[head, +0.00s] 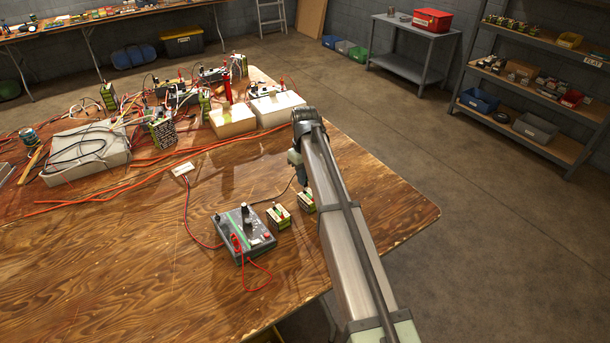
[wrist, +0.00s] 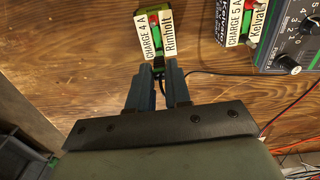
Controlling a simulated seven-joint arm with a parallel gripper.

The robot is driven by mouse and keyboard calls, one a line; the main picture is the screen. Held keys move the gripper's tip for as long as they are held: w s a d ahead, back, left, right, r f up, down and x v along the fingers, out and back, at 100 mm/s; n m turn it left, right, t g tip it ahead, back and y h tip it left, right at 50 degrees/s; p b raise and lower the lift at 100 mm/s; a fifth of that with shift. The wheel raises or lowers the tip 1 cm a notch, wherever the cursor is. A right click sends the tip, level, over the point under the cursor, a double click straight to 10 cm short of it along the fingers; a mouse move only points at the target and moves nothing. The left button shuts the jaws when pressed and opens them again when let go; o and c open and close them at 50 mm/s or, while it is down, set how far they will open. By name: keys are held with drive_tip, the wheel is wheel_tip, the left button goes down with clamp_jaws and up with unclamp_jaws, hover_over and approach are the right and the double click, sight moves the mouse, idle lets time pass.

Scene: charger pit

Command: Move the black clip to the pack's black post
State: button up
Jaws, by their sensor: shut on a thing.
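My gripper (head: 302,184) is low over the table, at the right-hand battery pack (head: 306,202). In the wrist view the blue-grey fingers (wrist: 159,74) are closed together on the black clip (wrist: 159,68), which is mostly hidden between them. A thin black lead runs from it to the right. The fingertips are at the near end of the green pack (wrist: 168,45), labelled "Rimholt" and "CHARGE 4 A". The pack's black post is not clearly visible at the fingertips. I cannot tell whether the clip touches it.
A second pack (head: 278,216), labelled "Kelvat" and "CHARGE 5 A", stands close to the left. Beside it is the grey charger (head: 243,232) with a knob and red leads. Wires, packs and boxes crowd the table's far side. The wooden table (head: 110,260) is bare at the front left.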

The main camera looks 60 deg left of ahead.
drive_tip(key=o, duration=0.9)
drive_tip(key=shift+o, duration=0.2)
drive_tip(key=shift+o, duration=0.7)
drive_tip(key=shift+r, duration=3.8)
